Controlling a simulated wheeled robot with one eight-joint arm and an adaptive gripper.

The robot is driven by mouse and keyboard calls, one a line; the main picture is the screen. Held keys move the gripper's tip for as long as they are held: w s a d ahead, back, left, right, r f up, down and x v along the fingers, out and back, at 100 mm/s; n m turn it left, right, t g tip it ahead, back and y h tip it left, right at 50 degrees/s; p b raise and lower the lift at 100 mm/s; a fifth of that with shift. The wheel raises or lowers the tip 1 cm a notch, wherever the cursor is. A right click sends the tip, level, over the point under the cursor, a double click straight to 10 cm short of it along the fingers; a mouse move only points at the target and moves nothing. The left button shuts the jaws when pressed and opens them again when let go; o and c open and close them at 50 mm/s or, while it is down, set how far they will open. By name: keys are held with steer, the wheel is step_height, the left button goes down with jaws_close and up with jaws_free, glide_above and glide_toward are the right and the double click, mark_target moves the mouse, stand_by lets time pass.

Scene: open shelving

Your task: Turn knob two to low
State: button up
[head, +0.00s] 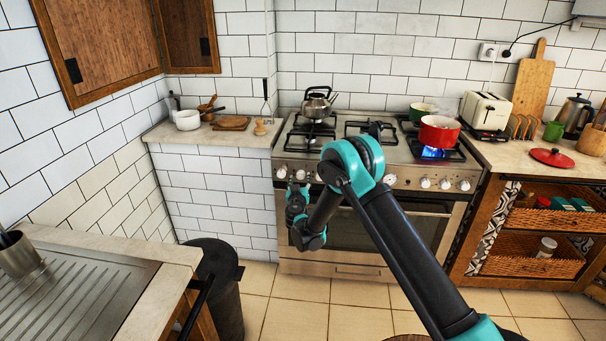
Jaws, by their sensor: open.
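The stove (350,270) stands against the back wall with a row of white knobs along its front panel. The leftmost knob (281,172) and the second knob from the left (300,174) show just above my gripper (296,187). Numbers and the knobs' exact settings are too small to read. Several more knobs, such as one at the right end (465,186), continue along the panel, and my arm hides part of the row. My gripper is open and small in view, in front of the left knobs; I cannot tell whether it touches one.
A red pot (439,134) sits over a blue flame at the right. A kettle (317,104) stands on the back-left burner. A dark bin (219,285) and a sink counter (165,298) lie to the left. Tiled floor (355,322) is open before the stove.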

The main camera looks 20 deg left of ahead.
steer(key=shift+w+a, duration=0.1)
steer(key=shift+w, duration=0.35)
steer(key=c, duration=1.2)
steer(key=shift+o, duration=0.2)
steer(key=shift+n, duration=0.3)
steer(key=n, duration=0.7)
steer(key=shift+a+n, duration=0.1)
steer(key=shift+n, duration=0.2)
steer(key=n, duration=0.3)
steer(key=shift+n+h, duration=0.3)
steer(key=shift+s+n+g, duration=0.1)
steer(key=shift+n+g, duration=0.2)
steer(key=shift+n, duration=1.4)
